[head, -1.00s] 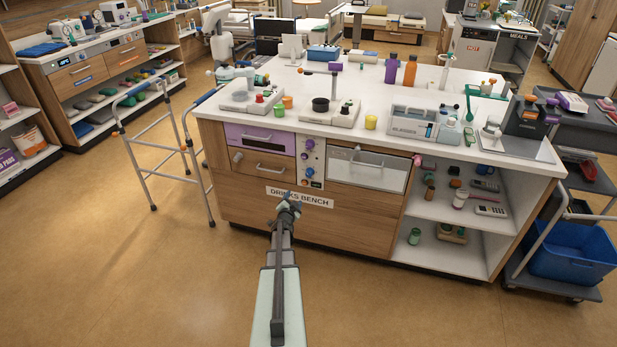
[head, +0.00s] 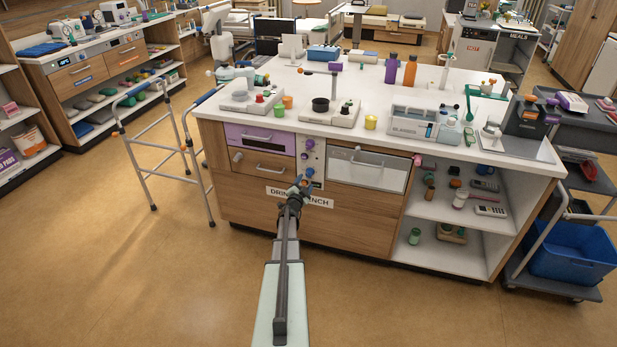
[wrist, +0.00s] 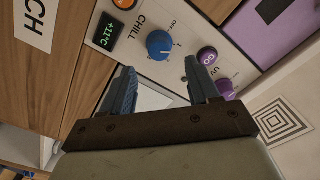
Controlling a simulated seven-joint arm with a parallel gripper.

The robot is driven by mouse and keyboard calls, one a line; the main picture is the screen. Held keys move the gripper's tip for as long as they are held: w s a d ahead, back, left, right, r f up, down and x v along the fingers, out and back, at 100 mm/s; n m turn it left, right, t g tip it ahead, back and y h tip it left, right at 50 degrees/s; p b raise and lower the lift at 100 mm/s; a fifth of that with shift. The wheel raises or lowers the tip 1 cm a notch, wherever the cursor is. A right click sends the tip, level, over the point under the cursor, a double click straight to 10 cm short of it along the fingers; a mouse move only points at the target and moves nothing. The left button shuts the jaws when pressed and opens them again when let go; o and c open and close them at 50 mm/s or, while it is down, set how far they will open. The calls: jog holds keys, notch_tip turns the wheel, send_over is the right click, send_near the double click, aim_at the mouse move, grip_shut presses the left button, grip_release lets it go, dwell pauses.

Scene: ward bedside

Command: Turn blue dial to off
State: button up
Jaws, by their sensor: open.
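The blue dial (wrist: 160,45) sits on the light control panel (wrist: 187,28) in the wrist view, under the word CHILL and near the small OFF mark. A pale mark shows on its face; its exact setting is too small to read surely. My gripper (wrist: 161,75) is open, with blue fingers on either side of the dial's place in the picture. The dial lies just beyond the fingertips and looks untouched. In the head view my gripper (head: 301,186) is in front of the lower panel, and the dial (head: 309,172) shows just above it.
A grey lever switch stands near the right finger. The purple drawer (head: 259,138) and glass-fronted drawer (head: 366,168) adjoin the panel. Floor before the bench is clear.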

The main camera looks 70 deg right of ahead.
aim_at(308, 174)
jog(key=d, duration=0.6)
jog(key=shift+d, duration=0.15)
jog(key=c, duration=1)
jog(key=shift+c, duration=0.2)
jog(key=shift+n, duration=0.4)
jog(key=n, duration=0.5)
jog(key=shift+w+n, duration=0.1)
jog(key=shift+n, duration=0.2)
jog(key=n, duration=0.5)
jog(key=shift+w, duration=0.1)
jog(key=shift+n, duration=0.3)
